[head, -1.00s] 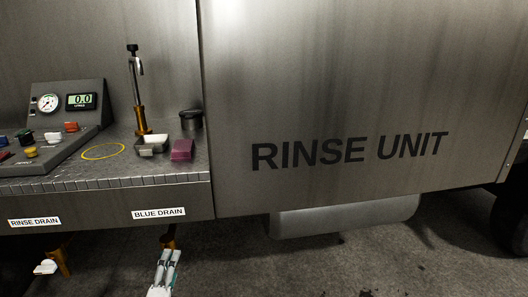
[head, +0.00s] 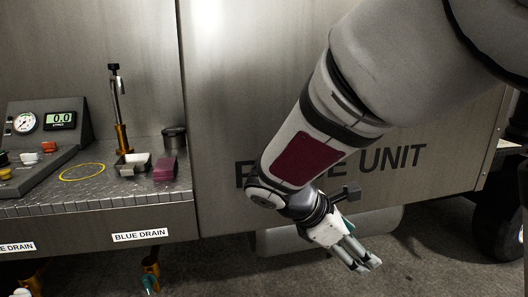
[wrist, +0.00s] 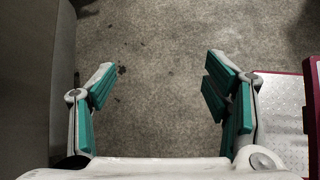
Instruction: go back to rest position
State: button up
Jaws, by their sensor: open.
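My gripper (head: 357,257) hangs at the end of my arm in the head view, in front of the lower edge of the RINSE UNIT panel (head: 225,110). It points down and to the right. In the wrist view my gripper (wrist: 160,90) has its green-padded fingers spread wide apart, with nothing between them. My forearm hides part of the panel's lettering.
At the left, a ledge (head: 100,205) carries a control box with a gauge (head: 26,122), a yellow ring (head: 82,172), a small tray (head: 127,168), a maroon block (head: 165,169) and a dark cup (head: 174,138). A BLUE DRAIN valve (head: 151,270) sits below. A wheel (head: 500,215) stands at right.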

jog(key=s+d+r+m+g+y, duration=0.1)
jog(key=s+d+r+m+y, duration=0.15)
jog(key=s+m, duration=0.4)
jog(key=s+d+r+m+g+y, duration=0.1)
jog(key=s+d+m+g+y, duration=0.2)
jog(key=s, duration=0.6)
jog(key=s+a+m+t+y, duration=0.2)
jog(key=s+a+m+y, duration=0.2)
jog(key=s+m, duration=0.65)
notch_tip(320, 180, up, 22)
jog(key=s+n+t+p, duration=0.1)
jog(key=t+p, duration=0.3)
jog(key=p, duration=1.6)
jog(key=shift+s+r+n, duration=0.2)
jog(key=shift+s+n, duration=0.1)
jog(key=shift+s, duration=0.2)
